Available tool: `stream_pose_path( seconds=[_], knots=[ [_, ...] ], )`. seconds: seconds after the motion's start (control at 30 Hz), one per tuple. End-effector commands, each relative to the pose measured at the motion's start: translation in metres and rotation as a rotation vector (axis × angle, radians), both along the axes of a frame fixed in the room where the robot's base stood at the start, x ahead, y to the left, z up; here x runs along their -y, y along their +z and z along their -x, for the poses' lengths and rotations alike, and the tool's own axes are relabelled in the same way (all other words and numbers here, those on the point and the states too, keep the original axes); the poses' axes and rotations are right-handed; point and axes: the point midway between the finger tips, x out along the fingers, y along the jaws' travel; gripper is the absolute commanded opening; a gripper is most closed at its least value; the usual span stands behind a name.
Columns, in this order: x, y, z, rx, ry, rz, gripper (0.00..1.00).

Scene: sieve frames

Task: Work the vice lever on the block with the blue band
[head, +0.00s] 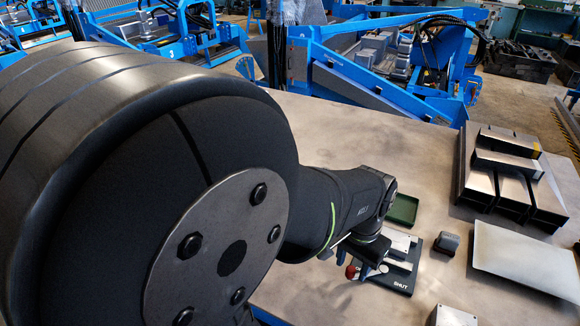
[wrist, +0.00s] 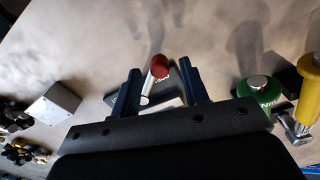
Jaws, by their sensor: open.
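The vice lever shows in the wrist view as a pale rod with a red knob (wrist: 160,67). The red knob also shows in the head view (head: 350,271), at the left edge of a dark vice base (head: 402,284) lettered SHUT. My gripper (wrist: 162,76) is open, with one dark blue finger on each side of the lever and a gap visible on both sides. In the head view my gripper (head: 362,269) is low over the vice's left side. The vice is partly hidden by my arm and gripper, and I cannot make out a blue band on it.
A green tray (head: 403,210) lies behind the vice. A green piece (wrist: 257,98) and a yellow cylinder (wrist: 311,80) stand right in the wrist view.

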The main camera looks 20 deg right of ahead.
Motion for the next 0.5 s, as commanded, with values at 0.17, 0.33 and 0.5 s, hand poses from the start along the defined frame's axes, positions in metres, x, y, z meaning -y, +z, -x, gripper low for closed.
stream_pose_path(
  seconds=[0.17,0.33,0.5],
  knots=[
    [-0.0004,-0.0065,0.0003,-0.001,0.0,-0.001,0.41],
    [-0.0003,-0.0064,0.0002,0.0,0.0,0.0,0.41],
    [-0.0003,-0.0062,0.0002,0.0,0.0,0.0,0.14]
  ],
)
